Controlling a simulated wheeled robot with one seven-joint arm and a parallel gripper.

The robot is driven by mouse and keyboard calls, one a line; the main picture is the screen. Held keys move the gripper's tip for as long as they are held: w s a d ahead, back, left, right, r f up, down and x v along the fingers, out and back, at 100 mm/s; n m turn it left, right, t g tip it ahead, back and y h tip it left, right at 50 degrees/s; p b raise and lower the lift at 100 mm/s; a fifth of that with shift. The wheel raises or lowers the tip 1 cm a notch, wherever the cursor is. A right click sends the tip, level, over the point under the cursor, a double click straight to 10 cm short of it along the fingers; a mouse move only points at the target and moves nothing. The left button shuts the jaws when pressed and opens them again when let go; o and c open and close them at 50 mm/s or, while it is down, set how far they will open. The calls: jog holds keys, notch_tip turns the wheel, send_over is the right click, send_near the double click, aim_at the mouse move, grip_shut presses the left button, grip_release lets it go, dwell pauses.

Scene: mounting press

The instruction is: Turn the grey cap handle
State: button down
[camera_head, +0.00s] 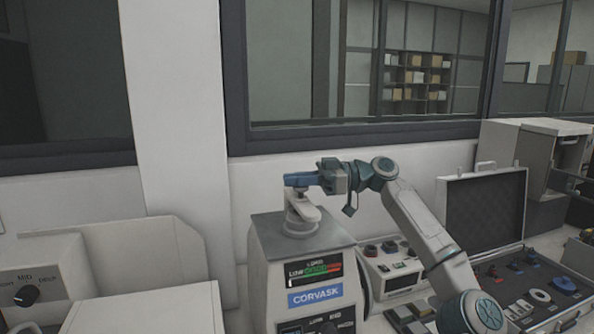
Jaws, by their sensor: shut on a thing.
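The grey cap handle (301,208) sits on top of the mounting press (300,260), a grey machine with a blue CORVASK label and a LOAD display. The handle is a light bar on a round cap. My gripper (301,180) comes in from the right with its blue fingers at the upper end of the handle. It is shut on the handle, though the fingers hide the exact contact. My arm reaches over from the lower right.
A small control box (385,268) stands right of the press. An open case (545,290) with several tools and rings lies further right. A white machine with a MID dial (26,295) is at the left. A wall and windows (350,70) stand behind.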

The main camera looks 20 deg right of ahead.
jog(key=shift+r+n+g+p, duration=0.2)
jog(key=shift+n+g+p, duration=0.35)
jog(key=shift+g, duration=0.25)
jog(key=shift+f+g, duration=0.15)
jog(key=shift+g, duration=0.15)
jog(key=c, duration=1.5)
grip_release()
jog(key=shift+s+d+p, duration=0.2)
jog(key=shift+d+p, duration=0.6)
jog(key=shift+d, duration=6.1)
